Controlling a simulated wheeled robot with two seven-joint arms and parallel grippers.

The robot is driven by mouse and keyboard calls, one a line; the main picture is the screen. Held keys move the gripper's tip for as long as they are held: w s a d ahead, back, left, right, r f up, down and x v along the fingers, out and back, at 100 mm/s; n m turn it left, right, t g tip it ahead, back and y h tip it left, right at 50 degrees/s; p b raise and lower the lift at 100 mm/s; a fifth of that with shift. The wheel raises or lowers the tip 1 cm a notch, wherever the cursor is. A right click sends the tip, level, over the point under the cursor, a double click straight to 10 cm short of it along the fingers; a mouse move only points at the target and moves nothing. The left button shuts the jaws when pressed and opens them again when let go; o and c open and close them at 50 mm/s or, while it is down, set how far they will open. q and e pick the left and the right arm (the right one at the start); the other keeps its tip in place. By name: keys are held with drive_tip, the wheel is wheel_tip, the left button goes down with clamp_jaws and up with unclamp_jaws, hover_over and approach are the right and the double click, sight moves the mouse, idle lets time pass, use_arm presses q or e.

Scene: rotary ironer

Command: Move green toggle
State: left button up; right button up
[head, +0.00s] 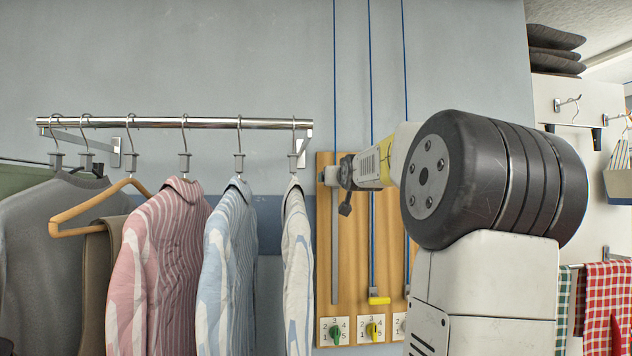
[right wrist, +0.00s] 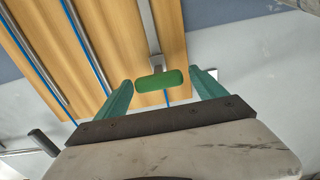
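The green toggle (right wrist: 160,80) is a rounded bar in front of a grey metal rail on a wooden board (right wrist: 110,35). My right gripper (right wrist: 160,77) is open, with one teal finger on each side of the toggle. A small gap shows on both sides. In the head view my right gripper (head: 343,178) is at the upper part of the left rail (head: 335,255) on the board (head: 353,280); the green toggle cannot be made out there. My left gripper is not in view.
A yellow toggle (head: 379,300) hangs low on the middle rail. Numbered plates with a green knob (head: 335,332) and a yellow knob (head: 372,329) sit below. Shirts (head: 160,260) hang from a chrome rail (head: 180,123) close left of the board. My right arm hides the board's right side.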

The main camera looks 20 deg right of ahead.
drive_tip(key=shift+s+f, duration=0.1)
drive_tip(key=shift+s, duration=0.35)
drive_tip(key=v, duration=0.7)
